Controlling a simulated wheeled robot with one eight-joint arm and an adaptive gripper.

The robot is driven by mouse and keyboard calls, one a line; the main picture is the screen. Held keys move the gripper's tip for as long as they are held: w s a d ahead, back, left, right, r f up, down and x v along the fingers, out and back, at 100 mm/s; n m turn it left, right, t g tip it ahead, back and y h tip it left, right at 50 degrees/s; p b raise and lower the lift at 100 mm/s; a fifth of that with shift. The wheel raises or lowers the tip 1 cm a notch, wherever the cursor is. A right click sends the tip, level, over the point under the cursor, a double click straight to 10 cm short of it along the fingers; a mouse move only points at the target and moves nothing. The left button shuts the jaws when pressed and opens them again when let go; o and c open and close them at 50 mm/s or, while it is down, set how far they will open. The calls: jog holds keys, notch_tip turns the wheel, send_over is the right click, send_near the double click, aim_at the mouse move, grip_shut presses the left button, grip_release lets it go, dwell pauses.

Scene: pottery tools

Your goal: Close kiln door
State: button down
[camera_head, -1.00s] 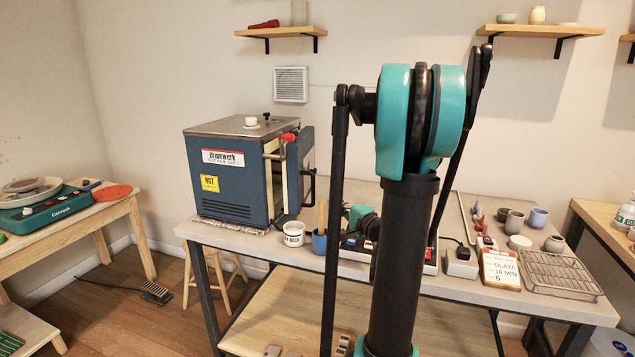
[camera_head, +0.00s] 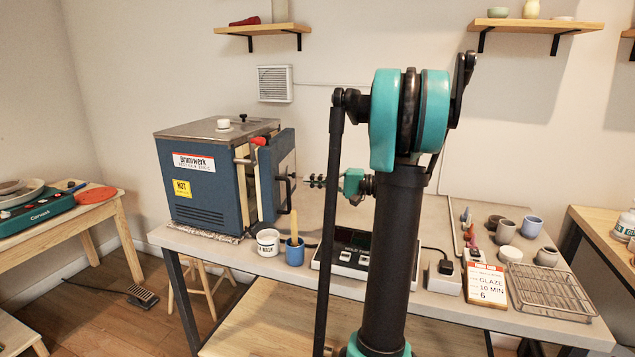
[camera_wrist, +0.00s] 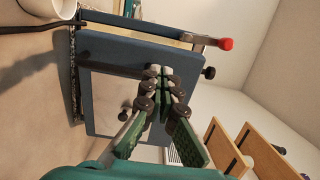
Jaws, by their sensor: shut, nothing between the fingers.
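The kiln (camera_head: 205,180) is a blue box with a grey top, standing on the left end of the grey workbench. Its blue door (camera_head: 279,172) is ajar on the right side, with a pale gap between door and body. A dark handle (camera_head: 288,190) sticks out from the door, and a red-tipped lever (camera_head: 258,142) sits near its top. My gripper (camera_head: 306,181) is shut and empty, pointing left just beside the handle. In the wrist view my fingertips (camera_wrist: 160,74) overlap the door panel (camera_wrist: 105,62); contact cannot be told. The red tip (camera_wrist: 225,44) shows at upper right.
A white tub (camera_head: 268,243) and a blue cup (camera_head: 294,254) with a wooden tool stand in front of the door. A scale (camera_head: 345,254) lies below my gripper. Small pots, a sign (camera_head: 487,284) and a wire rack (camera_head: 550,290) are on the right.

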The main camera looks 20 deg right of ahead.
aim_at(272, 178)
jog(key=x, duration=0.9)
jog(key=shift+w+a, duration=0.15)
jog(key=shift+a, duration=0.2)
jog(key=shift+a, duration=0.1)
